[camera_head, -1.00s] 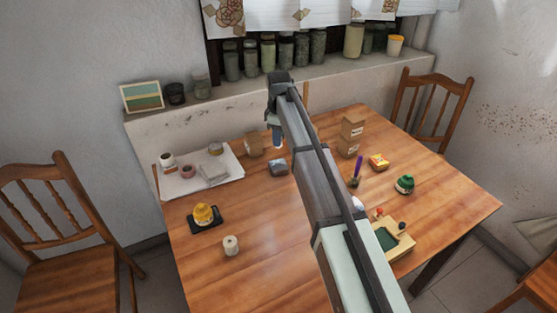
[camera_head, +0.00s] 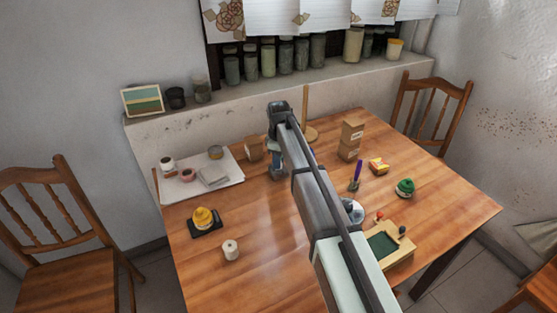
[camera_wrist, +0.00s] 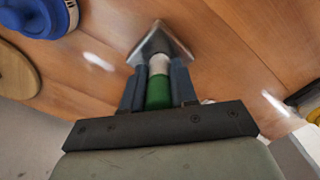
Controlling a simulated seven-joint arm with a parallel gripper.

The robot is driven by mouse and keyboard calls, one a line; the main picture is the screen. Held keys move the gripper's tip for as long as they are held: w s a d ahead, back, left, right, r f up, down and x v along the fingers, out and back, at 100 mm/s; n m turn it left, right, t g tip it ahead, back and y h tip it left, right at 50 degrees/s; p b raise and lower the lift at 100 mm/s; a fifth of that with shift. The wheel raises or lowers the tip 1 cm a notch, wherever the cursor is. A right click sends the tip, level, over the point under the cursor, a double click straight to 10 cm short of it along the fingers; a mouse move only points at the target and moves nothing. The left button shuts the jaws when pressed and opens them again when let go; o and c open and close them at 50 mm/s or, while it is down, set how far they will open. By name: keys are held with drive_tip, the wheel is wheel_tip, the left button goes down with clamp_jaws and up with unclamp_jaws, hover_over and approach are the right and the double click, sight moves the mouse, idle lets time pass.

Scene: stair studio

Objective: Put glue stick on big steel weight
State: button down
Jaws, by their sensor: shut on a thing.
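My gripper (camera_wrist: 158,75) is shut on the glue stick (camera_wrist: 158,92), a cylinder with a green body and a white end. In the wrist view the white end points at the big steel weight (camera_wrist: 172,42), a grey block with a pointed outline, and overlaps its near part. I cannot tell whether the two touch. In the head view my gripper is low over the back middle of the table, and my arm and fingers hide the glue stick and most of the weight.
A white tray (camera_head: 232,186) with small items lies at the left. A wooden stand with a post (camera_head: 307,120) and stacked boxes (camera_head: 350,140) are to the right. A yellow item (camera_head: 203,217) and a white roll (camera_head: 230,250) stand at front left.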

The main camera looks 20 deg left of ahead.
drive_tip(key=c, duration=0.9)
unclamp_jaws()
drive_tip(key=shift+f, duration=0.1)
wheel_tip(320, 180, up, 12)
drive_tip(key=shift+r, duration=0.15)
